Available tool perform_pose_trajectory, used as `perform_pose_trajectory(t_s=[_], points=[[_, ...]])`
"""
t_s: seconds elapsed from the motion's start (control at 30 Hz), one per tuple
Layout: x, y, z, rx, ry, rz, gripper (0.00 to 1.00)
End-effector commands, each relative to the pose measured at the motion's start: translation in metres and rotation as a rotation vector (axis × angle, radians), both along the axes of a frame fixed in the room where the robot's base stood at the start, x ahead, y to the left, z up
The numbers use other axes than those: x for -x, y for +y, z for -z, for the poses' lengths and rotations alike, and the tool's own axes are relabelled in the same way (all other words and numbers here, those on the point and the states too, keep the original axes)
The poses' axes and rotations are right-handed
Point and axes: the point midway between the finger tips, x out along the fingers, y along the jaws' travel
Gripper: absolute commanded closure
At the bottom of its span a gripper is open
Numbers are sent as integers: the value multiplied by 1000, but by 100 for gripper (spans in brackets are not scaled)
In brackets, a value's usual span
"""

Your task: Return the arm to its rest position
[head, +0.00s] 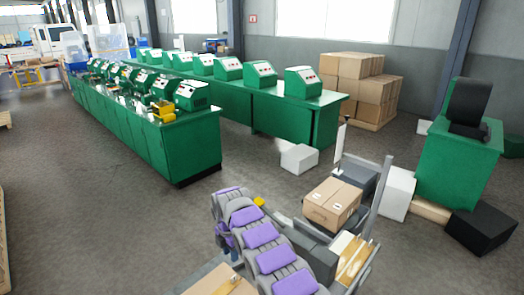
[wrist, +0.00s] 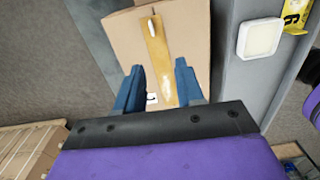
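My gripper (wrist: 158,88) shows in the wrist view with its two blue fingers apart and nothing between them. Beyond the fingers lies a cardboard box (wrist: 120,35) with a tan strip (wrist: 157,55) on it. I cannot tell whether the fingertips touch the box. In the head view my grey and purple arm (head: 262,240) is at the bottom centre, folded low. The gripper itself is not clear in the head view.
A cardboard box (head: 333,202) sits right of my arm. Green benches (head: 150,130) with crimper machines (head: 305,82) stand in rows behind. White boxes (head: 299,158), a green cabinet (head: 455,160) and a black box (head: 480,228) stand on the right.

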Motion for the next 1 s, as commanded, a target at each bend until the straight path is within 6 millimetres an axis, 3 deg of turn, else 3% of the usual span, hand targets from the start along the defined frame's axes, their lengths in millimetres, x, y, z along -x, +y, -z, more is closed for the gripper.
perform_pose_trajectory(t_s=[0.2,0.47,0.77,1.0], points=[[2,-49,-48,60,-23,220,62],[25,-118,-109,125,-45,561,62],[79,-187,-173,162,-71,955,62],[142,-232,-213,173,-75,1262,62]])
